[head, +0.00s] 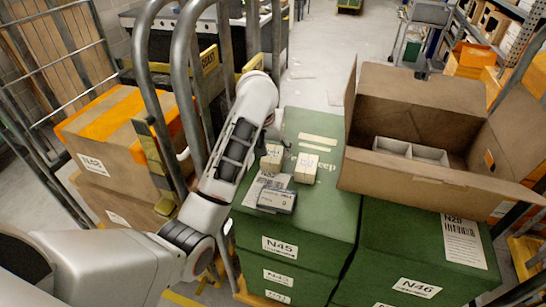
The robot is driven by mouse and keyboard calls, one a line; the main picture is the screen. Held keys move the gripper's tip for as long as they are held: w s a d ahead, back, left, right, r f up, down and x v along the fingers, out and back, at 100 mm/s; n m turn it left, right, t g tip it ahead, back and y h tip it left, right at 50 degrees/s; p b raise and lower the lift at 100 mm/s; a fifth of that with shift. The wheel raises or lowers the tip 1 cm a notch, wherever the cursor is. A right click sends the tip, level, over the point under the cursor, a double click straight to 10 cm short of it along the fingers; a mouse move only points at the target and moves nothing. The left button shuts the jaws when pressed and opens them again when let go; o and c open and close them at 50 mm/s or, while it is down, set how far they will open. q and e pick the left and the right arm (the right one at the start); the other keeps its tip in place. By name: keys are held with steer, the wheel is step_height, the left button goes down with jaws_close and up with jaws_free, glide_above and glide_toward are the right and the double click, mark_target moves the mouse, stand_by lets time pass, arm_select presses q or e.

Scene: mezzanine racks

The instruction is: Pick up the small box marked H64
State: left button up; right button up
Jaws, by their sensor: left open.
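Three small boxes sit on the green crate stack (335,210). One is a dark grey flat box (277,201) with pale lettering near the front edge. My left arm reaches over from the left, and my left gripper (272,133) is mostly hidden past the wrist, above and behind the boxes. It is open and apart from the grey box. My right gripper is not in view.
A large open cardboard carton (400,175) with a grey divider stands on the green crates at right. Metal cart rails (185,70) rise close beside my left arm. Cardboard boxes (115,135) with orange tape sit at left. Open floor (325,50) lies behind.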

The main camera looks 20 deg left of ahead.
mark_target(273, 154)
arm_select(q)
steer(key=shift+w+d+x, duration=0.1)
steer(key=shift+w+x, duration=0.05)
steer(key=shift+x, duration=1.2)
steer(key=shift+w+d+x, duration=0.15)
steer(key=shift+x, duration=1.25)
steer(key=shift+r, duration=0.2)
steer(key=c, duration=1.2)
